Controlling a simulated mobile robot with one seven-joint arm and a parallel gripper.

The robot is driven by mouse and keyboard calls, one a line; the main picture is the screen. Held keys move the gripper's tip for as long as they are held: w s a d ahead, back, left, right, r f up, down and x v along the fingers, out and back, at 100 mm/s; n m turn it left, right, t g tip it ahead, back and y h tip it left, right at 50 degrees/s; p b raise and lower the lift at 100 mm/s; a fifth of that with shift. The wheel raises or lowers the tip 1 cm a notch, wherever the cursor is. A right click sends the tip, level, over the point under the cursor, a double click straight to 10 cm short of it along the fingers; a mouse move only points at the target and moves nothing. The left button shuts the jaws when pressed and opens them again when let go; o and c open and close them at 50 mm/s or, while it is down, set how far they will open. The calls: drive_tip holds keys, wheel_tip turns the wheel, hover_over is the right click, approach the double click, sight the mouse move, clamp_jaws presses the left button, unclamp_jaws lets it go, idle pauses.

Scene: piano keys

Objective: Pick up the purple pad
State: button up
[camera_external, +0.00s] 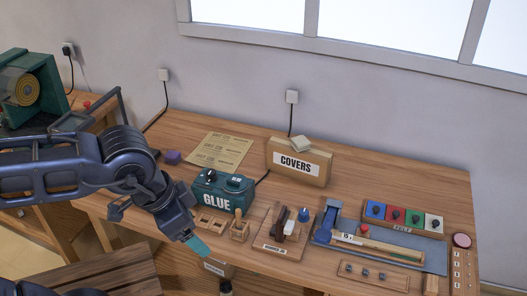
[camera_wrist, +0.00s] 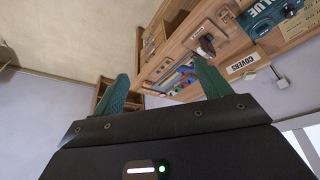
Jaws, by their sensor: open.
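A small purple pad (camera_external: 172,157) lies on the workbench at the left, beside the left edge of a paper sheet, in the external view. I cannot make it out in the wrist view. My gripper (camera_external: 197,246) hangs near the bench's front edge, nearer the camera than the pad and apart from it. In the wrist view its two teal fingers (camera_wrist: 162,88) are spread wide with nothing between them.
A teal GLUE box (camera_external: 223,190) stands right of the pad, with wooden holders in front. The paper sheet (camera_external: 218,150) lies flat behind it. A COVERS box (camera_external: 299,162) and felt tray (camera_external: 402,217) are further right. A green machine (camera_external: 35,95) stands at the left.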

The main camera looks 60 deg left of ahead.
drive_tip(key=w+a+n+g, duration=0.1)
drive_tip(key=w+a+n, duration=0.1)
drive_tip(key=w+a, duration=0.95)
drive_tip(key=w+a+n+g, duration=0.1)
drive_tip(key=w+a+n, duration=0.1)
drive_tip(key=w+a, duration=0.9)
drive_tip(key=s+a+f+n+g, duration=0.1)
drive_tip(key=a+f, duration=0.3)
drive_tip(key=a, duration=0.8)
drive_tip(key=s+a+f+n, duration=0.1)
drive_tip(key=a+f, duration=0.3)
drive_tip(key=a, duration=0.7)
drive_tip(key=n+g, duration=0.1)
drive_tip(key=n, duration=0.2)
hover_over(170, 156)
wheel_tip(170, 156, down, 21)
drive_tip(key=shift+w+f, duration=0.1)
drive_tip(key=shift+f, duration=5.2)
drive_tip(key=c, duration=1.1)
drive_tip(key=shift+o, duration=0.2)
drive_tip(key=shift+r, duration=0.1)
